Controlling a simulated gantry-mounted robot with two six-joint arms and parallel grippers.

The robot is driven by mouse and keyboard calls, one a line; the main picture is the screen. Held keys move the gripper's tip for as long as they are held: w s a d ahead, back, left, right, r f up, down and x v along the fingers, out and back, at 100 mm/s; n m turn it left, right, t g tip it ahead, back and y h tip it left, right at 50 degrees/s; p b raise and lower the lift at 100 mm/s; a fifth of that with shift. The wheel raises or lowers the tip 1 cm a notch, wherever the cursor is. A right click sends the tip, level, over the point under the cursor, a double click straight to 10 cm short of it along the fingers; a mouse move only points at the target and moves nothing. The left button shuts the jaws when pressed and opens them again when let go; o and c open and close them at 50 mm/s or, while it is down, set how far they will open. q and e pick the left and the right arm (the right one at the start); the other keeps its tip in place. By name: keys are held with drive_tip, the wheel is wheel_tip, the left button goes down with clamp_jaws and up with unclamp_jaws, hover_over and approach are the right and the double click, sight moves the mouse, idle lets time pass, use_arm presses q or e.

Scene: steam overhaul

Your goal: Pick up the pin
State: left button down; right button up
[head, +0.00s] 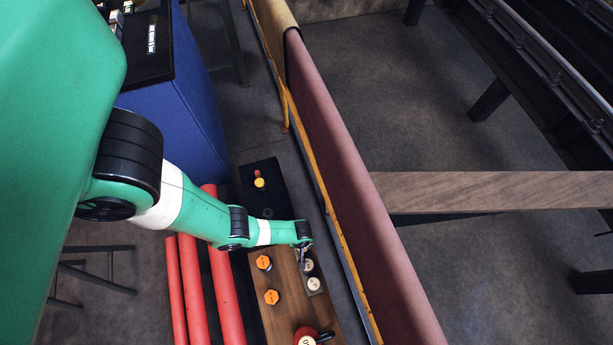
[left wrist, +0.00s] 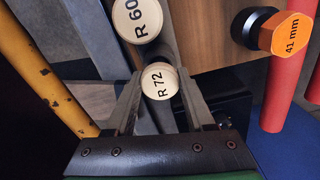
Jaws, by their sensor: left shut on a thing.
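A pin with a round cream cap marked R 72 (left wrist: 159,81) sits between the fingertips of my left gripper (left wrist: 158,98) in the left wrist view. The fingers are shut on it, one on each side. In the head view, my left gripper (head: 304,257) is at the far end of the wooden board, and the capped pin (head: 308,265) shows just beside it. The pin's lower part is mostly hidden, and I cannot tell whether it is clear of its seat. A second pin marked R 60 (left wrist: 137,20) stands close by, also visible in the head view (head: 314,284). My right gripper is not in view.
Orange hexagonal pieces (head: 271,297), one marked 41 mm (left wrist: 291,34), stand on the wooden board (head: 290,309). A red round piece (head: 304,334) is at its near end. Red bars (head: 222,285) lie left. A yellow rail (head: 335,225) and maroon wall (head: 350,165) bound the right.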

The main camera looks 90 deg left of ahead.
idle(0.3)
use_arm(q)
wheel_tip(320, 180, up, 10)
drive_tip(key=p, duration=0.8)
drive_tip(key=shift+r+p, duration=0.1)
drive_tip(key=shift+p, duration=0.3)
